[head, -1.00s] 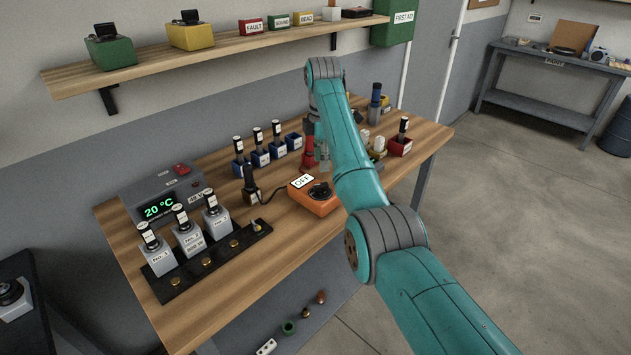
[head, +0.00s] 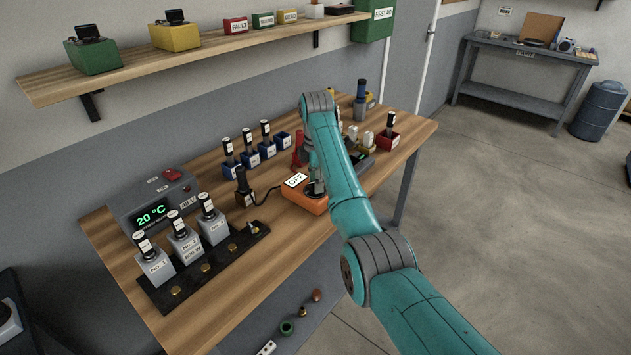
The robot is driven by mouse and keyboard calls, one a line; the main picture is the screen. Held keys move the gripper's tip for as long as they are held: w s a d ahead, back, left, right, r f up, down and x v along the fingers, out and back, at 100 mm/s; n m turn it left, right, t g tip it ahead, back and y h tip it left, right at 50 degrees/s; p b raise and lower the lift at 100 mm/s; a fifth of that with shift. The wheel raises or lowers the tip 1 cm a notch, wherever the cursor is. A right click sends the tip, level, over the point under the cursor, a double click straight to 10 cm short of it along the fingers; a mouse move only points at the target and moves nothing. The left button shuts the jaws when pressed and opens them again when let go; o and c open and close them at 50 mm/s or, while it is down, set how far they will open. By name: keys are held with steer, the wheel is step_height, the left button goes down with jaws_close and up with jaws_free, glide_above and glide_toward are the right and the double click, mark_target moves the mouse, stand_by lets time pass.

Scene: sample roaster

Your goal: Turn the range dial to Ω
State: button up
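The orange meter (head: 300,200) lies on the wooden workbench in the head view, and its white display (head: 295,180) reads "OFF". My teal arm reaches over the bench from the lower right. My gripper (head: 315,188) is pointed down at the right part of the meter, where the black range dial (head: 308,191) sits. The arm and gripper cover most of the dial, so its pointer and any Ω mark are hidden. I cannot tell whether the fingers touch the dial or whether they are open.
A dark probe (head: 243,187) on a cable stands left of the meter. A grey box (head: 152,205) reads "20 °C", with several labelled grey blocks (head: 185,243) before it. Blue bins (head: 267,150) stand behind. A shelf (head: 190,58) runs above.

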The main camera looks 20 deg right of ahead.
jaws_close()
steer(key=shift+m, duration=0.4)
steer(key=m, duration=0.4)
steer(key=shift+m, duration=0.3)
steer(key=m, duration=0.6)
steer(key=shift+s, duration=0.1)
steer(key=m, duration=0.6)
steer(key=shift+a+m, duration=0.1)
steer(key=shift+m, duration=0.3)
steer(key=m, duration=0.5)
steer(key=shift+a+m, duration=0.1)
steer(key=shift+m, duration=0.3)
